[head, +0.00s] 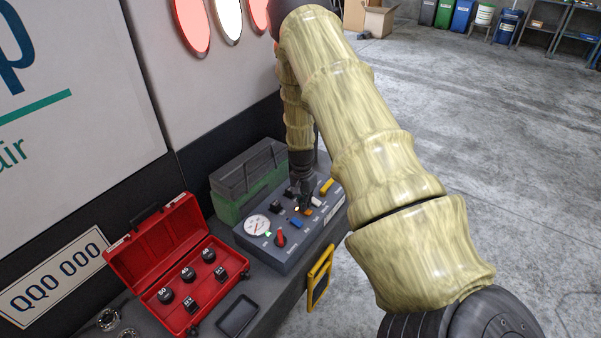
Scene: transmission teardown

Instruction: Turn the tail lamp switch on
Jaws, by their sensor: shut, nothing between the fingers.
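A grey control box (275,250) sits on the bench, with a round gauge (257,225), a red knob (280,238) and several coloured switches on its sloped top. A blue switch (296,223), a yellow switch (327,186) and a black switch (275,206) show. The labels are too small to read, so I cannot tell which is the tail lamp switch. My gripper (304,208) is shut and empty, pointing down at the middle of the panel, close to an orange switch (307,211). I cannot tell whether it touches it. My arm and gripper hide part of the panel.
An open red socket case (157,250) stands left of the box, with a dark tray (238,315) in front. A green-and-black case (247,180) stands behind. Large lamps, red (192,22) and white (229,18), are on the wall above.

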